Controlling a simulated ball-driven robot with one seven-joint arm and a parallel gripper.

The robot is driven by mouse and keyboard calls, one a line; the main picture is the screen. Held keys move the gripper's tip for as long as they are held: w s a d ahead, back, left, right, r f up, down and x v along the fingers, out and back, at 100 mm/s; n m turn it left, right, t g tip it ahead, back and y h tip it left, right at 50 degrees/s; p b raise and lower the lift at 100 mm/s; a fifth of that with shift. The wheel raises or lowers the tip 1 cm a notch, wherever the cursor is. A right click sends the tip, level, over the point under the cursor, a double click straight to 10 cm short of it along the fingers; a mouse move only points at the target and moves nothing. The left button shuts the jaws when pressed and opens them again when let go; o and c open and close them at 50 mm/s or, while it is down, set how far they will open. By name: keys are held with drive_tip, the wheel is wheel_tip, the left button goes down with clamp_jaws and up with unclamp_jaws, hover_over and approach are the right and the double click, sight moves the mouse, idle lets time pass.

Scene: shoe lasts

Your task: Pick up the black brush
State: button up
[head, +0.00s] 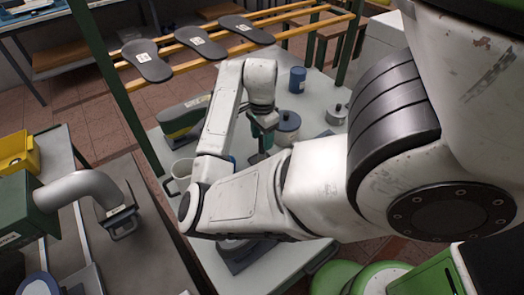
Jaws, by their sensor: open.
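I cannot pick out the black brush with certainty. A dark, long piece with an olive side and a pale label (184,118) lies on the pale table (165,150), left of my forearm. A dark flat shape (245,258) shows partly under my arm near the table's front; what it is I cannot tell. My gripper (265,138) points down over the middle of the table, beside the grey lidded pot. It is open, small in the view, and I see nothing held in it.
A blue canister (298,79), a grey lidded pot (288,128) and a smaller metal pot (337,114) stand at the back. Grey soles (200,42) lie on the yellow rack (290,28). A bent grey pipe (85,186) is at far left.

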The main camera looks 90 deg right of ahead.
sight(262, 150)
drive_tip(key=shift+f, duration=1.45)
drive_tip(key=shift+c, duration=0.2)
clamp_jaws()
